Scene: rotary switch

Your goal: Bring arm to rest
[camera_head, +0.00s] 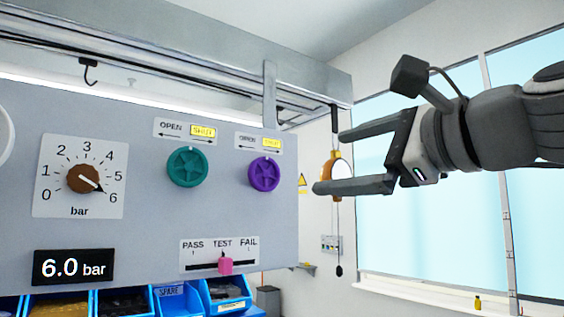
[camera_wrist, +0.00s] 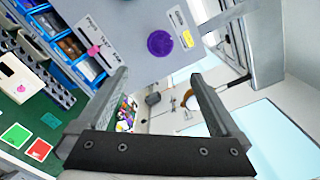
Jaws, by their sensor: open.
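My gripper (camera_head: 329,162) is open and empty, in the air to the right of the panel (camera_head: 150,225). It touches nothing that I can see. In the wrist view its two fingers (camera_wrist: 161,97) stand wide apart. On the panel are a brown rotary knob (camera_head: 84,179) with its pointer at 6, a teal knob (camera_head: 188,167) and a purple knob (camera_head: 265,174). The purple knob also shows in the wrist view (camera_wrist: 160,43). A black display (camera_head: 73,267) reads 6.0 bar. The pink slider (camera_head: 225,265) sits at TEST.
Blue bins (camera_head: 225,297) stand below the panel. A metal beam (camera_head: 200,55) runs above it, with a hook (camera_head: 90,72) hanging. A window (camera_head: 430,240) is behind my arm. In the wrist view, a green surface (camera_wrist: 55,100) holds red and green squares.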

